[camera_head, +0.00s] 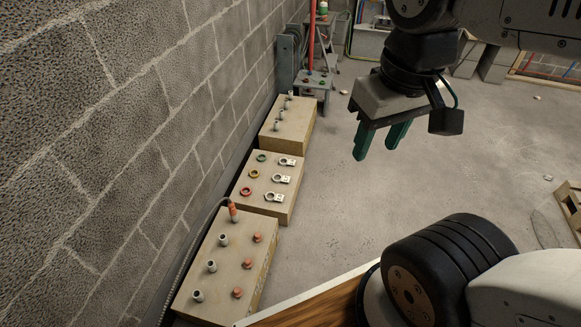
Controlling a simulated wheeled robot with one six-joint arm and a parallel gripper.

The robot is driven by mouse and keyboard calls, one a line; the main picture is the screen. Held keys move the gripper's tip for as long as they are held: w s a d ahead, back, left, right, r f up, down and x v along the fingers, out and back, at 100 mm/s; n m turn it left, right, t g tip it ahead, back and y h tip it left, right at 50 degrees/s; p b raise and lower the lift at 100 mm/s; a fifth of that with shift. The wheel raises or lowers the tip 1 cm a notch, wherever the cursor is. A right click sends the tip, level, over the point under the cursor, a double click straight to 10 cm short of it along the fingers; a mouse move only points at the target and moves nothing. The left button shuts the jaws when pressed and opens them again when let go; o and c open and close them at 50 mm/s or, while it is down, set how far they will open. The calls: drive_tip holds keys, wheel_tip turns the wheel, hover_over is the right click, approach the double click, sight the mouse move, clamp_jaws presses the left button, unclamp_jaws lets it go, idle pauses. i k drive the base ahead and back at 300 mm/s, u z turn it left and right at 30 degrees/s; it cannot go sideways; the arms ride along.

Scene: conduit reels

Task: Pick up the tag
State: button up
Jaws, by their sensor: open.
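Three pale metal tags with ring ends lie in a column on the middle tan box (270,209): a far tag (288,161), a middle tag (281,179) and a near tag (273,197). Which one is meant, I cannot tell. My gripper (377,147) has green fingers that point down. It is open and empty, above the floor to the right of the boxes, apart from all the tags.
A green ring (261,157), a yellow ring (254,174) and a red ring (245,191) lie left of the tags. A near box (228,270) and a far box (295,130) carry upright grey fittings. A block wall (140,120) runs along the left. Floor (350,205) right of the boxes is clear.

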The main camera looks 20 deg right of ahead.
sight(284, 179)
drive_tip(key=z, duration=0.6)
drive_tip(key=i, duration=0.55)
drive_tip(key=z, duration=0.85)
drive_tip(key=i, duration=0.6)
drive_tip(key=u, duration=0.55)
drive_tip(key=i, duration=0.6)
drive_tip(key=z, duration=0.8)
drive_tip(key=i, duration=1.05)
drive_tip(key=u, duration=0.4)
